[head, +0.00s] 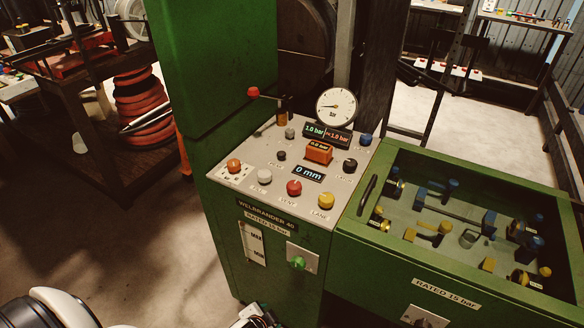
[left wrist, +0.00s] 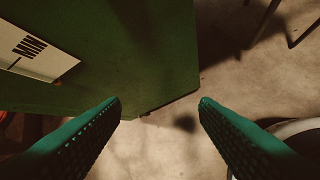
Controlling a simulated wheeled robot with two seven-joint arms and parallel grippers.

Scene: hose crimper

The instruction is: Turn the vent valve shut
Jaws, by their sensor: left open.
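A green knob (head: 298,263) sits on a pale plate low on the front of the green crimper cabinet. No valve shows between the fingers. Part of what looks like my left gripper (head: 256,317) shows at the bottom of the head view, below the green knob. My right gripper is not in view.
The sloped control panel (head: 222,181) carries coloured buttons, displays, a dial gauge (head: 336,107) and a red-knobbed lever (head: 253,92). A green-rimmed bin (head: 480,167) of fittings stands to the right. A MAX/MIN plate (head: 253,243) is left of the green knob. Floor is open at left.

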